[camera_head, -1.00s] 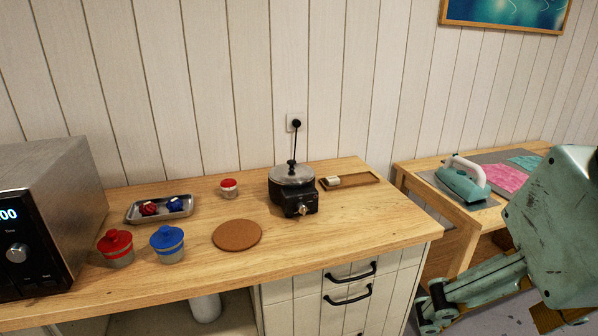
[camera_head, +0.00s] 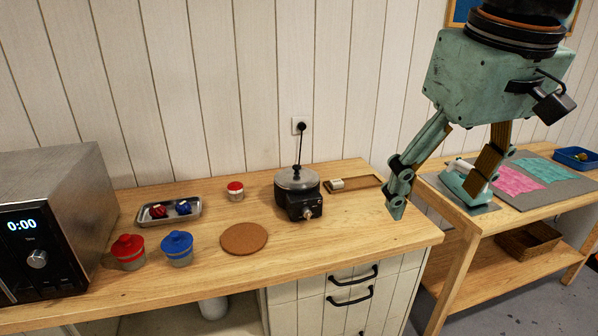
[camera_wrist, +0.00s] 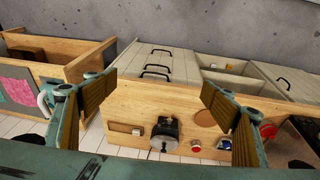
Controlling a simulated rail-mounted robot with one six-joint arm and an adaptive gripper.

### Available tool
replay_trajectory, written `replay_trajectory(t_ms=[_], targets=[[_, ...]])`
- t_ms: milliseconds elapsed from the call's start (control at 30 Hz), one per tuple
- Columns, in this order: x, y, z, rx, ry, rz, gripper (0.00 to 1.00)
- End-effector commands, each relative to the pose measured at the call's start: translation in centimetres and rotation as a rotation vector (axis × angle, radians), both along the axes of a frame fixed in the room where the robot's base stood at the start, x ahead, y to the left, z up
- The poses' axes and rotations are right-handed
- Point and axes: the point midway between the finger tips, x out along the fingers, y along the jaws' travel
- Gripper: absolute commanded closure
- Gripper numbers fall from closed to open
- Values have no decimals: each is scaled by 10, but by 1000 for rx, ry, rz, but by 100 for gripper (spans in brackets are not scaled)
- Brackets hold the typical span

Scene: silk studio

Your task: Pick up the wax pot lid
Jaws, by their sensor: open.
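The wax pot (camera_head: 298,203) is a black pot with a front knob, standing toward the back right of the wooden counter. Its grey metal lid (camera_head: 297,178) with a dark handle on top sits on it. The pot also shows from above in the wrist view (camera_wrist: 163,140), with the lid on it (camera_wrist: 165,130). My gripper (camera_head: 436,205) is open and empty, with its fingers pointing down to the right of the pot, around the gap between the two tables. In the wrist view its padded fingers are wide apart.
A wooden tray (camera_head: 366,181) with a small pale block lies right of the pot. The iron (camera_head: 456,178) is on the right table.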

Motion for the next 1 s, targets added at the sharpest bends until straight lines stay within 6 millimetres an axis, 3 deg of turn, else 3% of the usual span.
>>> replay_trajectory(t_ms=[433, 1000], targets=[[93, 22, 37, -36, 36, 162, 23], [207, 59, 55, -76, 80, 371, 23]])
